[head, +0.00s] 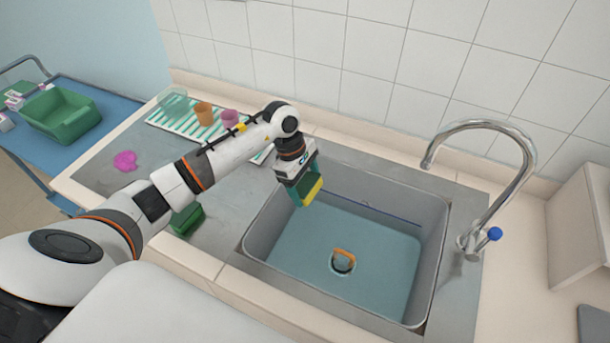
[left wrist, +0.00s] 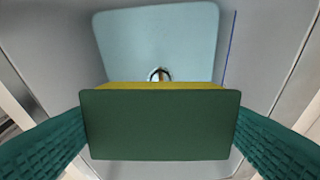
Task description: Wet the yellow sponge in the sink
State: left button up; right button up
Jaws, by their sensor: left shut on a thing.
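The yellow sponge (head: 311,191) with a dark green side is held by my left gripper (head: 303,184) over the left part of the sink. In the left wrist view the sponge's green face (left wrist: 160,125) fills the space between the teal fingers, with a strip of its yellow layer (left wrist: 160,85) at the top edge. The grey sink (head: 259,235) has a pale blue, water-like surface (head: 376,252) inside. The sponge is above this surface, apart from it. My right gripper is not in view.
A chrome tap (head: 525,165) with a blue knob stands at the sink's right. An orange object (head: 344,254) sits at the drain. A green block (head: 187,220) and a magenta patch (head: 125,160) lie on the left counter. Cups (head: 204,113) stand on a striped mat behind.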

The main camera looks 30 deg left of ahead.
aim_at(305, 193)
pick_arm(q)
notch_tip(305, 193, down, 3)
jog(key=shift+s+r+b, duration=0.1)
jog(key=shift+b, duration=0.55)
notch_tip(305, 193, down, 20)
jog(key=b, duration=1.7)
jog(key=shift+r+b, duration=0.25)
jog(key=shift+b, duration=0.1)
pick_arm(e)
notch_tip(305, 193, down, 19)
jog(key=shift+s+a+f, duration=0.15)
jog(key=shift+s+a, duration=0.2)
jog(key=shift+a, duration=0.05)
pick_arm(q)
jog(key=shift+r+p, duration=5.25)
jog(key=shift+r, duration=4.1)
jog(key=shift+r+p, duration=0.5)
jog(key=shift+r, duration=0.65)
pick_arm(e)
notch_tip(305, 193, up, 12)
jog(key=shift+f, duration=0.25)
